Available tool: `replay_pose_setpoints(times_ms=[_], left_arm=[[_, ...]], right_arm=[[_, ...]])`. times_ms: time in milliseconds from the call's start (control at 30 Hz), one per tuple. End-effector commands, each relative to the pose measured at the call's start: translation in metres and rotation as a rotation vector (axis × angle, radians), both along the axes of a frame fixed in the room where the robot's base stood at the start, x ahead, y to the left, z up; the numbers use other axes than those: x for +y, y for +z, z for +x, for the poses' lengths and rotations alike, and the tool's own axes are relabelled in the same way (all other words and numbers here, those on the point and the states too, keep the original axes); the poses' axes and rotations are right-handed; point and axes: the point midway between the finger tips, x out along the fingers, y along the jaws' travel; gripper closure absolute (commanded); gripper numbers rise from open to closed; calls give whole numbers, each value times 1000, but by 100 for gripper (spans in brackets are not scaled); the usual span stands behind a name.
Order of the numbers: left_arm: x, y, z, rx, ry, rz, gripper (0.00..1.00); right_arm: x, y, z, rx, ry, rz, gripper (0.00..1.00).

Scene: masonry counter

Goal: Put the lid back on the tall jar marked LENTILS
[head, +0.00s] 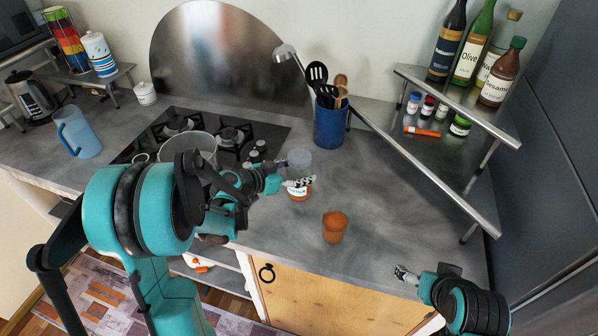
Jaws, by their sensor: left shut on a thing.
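A jar (299,195) with orange contents and a pale label stands on the counter, partly covered by my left gripper; its lettering is too small to read. A greyish, rounded, translucent piece (300,158) shows just above it, which I take for the lid. My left gripper (292,173) is shut at this piece, its fingers at the piece's left and front. I cannot tell whether lid and jar touch. My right gripper (402,273) is low at the right, by the counter's front edge, apart from the jar; its finger gap is not clear.
A terracotta-coloured cup (334,228) stands in front of the jar. A blue utensil holder (330,125) stands behind it. The hob (262,131) with a pot (201,140) is left. A raised metal shelf (473,109) with bottles is right. Counter between cup and shelf is clear.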

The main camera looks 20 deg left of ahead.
Motion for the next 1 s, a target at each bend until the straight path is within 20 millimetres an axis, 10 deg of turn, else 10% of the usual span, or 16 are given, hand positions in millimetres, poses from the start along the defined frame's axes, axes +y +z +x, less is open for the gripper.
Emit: replay_pose_setpoints(times_ms=[133,167,233,667,1000], left_arm=[[0,-4,0,-1,0,-1,100],[0,-4,0,0,0,0,29],[0,-3,0,0,0,0,13],[2,3,-2,0,2,0,13],[40,29,-53,1,6,-1,13]], right_arm=[[0,-4,0,0,0,0,17],[0,-4,0,0,0,0,17],[0,-3,0,0,0,0,17],[0,2,0,0,0,0,17],[0,18,0,0,0,0,17]])
